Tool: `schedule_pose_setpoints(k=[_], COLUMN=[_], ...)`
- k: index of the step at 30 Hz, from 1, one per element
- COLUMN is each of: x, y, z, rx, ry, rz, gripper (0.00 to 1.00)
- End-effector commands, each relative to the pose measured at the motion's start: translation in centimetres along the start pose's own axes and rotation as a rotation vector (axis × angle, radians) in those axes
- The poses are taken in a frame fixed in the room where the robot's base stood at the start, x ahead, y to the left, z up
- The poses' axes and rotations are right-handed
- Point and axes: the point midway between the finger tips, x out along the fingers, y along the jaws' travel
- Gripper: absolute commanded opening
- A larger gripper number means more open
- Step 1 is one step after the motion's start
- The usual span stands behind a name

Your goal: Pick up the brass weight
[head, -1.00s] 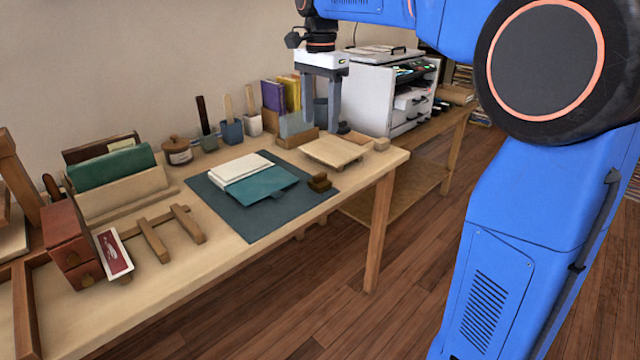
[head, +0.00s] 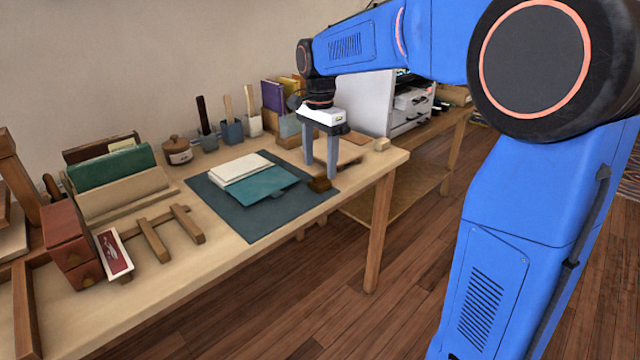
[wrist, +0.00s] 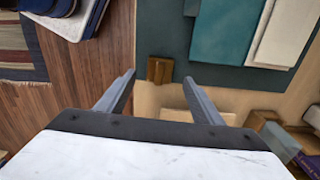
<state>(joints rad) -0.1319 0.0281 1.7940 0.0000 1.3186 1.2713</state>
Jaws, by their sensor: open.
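The brass weight appears to be a small dark brown-gold block (head: 320,184) at the front right corner of the dark teal mat (head: 247,219). In the wrist view this block (wrist: 160,70) lies at the mat's edge, in line with the gap between my fingertips. My gripper (head: 320,168) points down with its fingers apart and nothing held. In the head view its fingers partly overlap the block's surroundings, and the exact height above it is hard to tell. The fingers also show in the wrist view (wrist: 158,77).
Cream and teal folders (head: 262,185) lie on the mat. A wooden board (head: 350,152) lies behind my gripper. Pen pots (head: 232,132) and a purple book (head: 272,96) stand along the wall. The table's front edge is close to the block.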

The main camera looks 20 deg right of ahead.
Motion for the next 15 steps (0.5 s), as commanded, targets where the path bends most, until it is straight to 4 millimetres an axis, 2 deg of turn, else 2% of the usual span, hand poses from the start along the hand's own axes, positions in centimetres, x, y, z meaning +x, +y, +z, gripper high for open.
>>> schedule_pose_setpoints(k=[9,15], x=[4.0,5.0], y=[0.1,0.1], z=[-0.1,-0.1], rx=[0.0,0.0], ry=[-0.001,0.0], rz=[0.002,0.0], gripper=[0.61,0.61])
